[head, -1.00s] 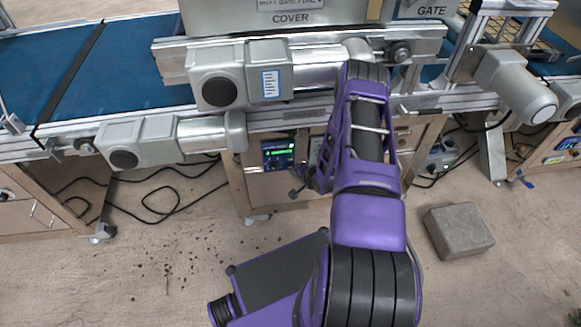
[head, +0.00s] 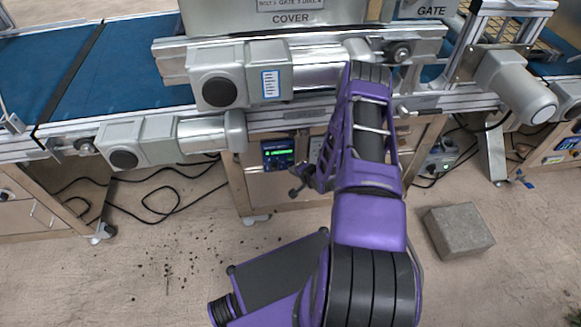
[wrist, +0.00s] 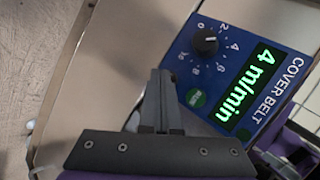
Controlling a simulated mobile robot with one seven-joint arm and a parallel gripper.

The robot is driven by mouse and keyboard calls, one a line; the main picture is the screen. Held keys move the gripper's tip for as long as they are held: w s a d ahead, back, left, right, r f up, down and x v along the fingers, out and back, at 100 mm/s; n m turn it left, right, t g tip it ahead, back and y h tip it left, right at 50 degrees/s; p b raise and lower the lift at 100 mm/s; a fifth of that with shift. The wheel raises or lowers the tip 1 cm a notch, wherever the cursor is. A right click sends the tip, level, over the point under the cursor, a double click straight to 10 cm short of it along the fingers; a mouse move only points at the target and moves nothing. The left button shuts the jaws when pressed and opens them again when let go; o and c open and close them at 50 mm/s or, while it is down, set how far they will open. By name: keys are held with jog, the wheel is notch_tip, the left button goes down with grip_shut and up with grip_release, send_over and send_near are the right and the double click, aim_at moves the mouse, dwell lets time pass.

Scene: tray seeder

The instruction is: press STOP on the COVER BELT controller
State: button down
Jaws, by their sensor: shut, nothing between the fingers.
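The COVER BELT controller (wrist: 235,75) is a blue panel, tilted in the wrist view. It has a black dial knob (wrist: 205,41), a green button (wrist: 194,98) with small lettering that looks like RUN, and a lit display (wrist: 246,88) reading 4 m/min. I cannot make out a STOP button; my gripper covers part of the panel's lower edge. In the head view the controller (head: 277,152) is small, under the conveyor. My gripper (wrist: 160,74) is shut and empty, its tips beside the green button in the picture. In the head view my gripper (head: 297,186) is just below and right of the controller.
The conveyor with a blue belt (head: 140,65) and grey motors (head: 219,90) runs above the controller. A grey block (head: 459,230) lies on the floor at right. Black cables (head: 155,208) lie on the floor at left. Open floor lies in front.

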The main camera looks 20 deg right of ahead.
jog(key=shift+s+a, duration=0.2)
jog(key=shift+s, duration=0.4)
jog(key=shift+s, duration=0.1)
jog(key=s, duration=0.2)
jog(key=s+a+p, duration=0.1)
jog(key=s, duration=0.1)
jog(key=shift+s+a, duration=0.15)
jog(key=shift+s, duration=0.15)
dwell(0.6)
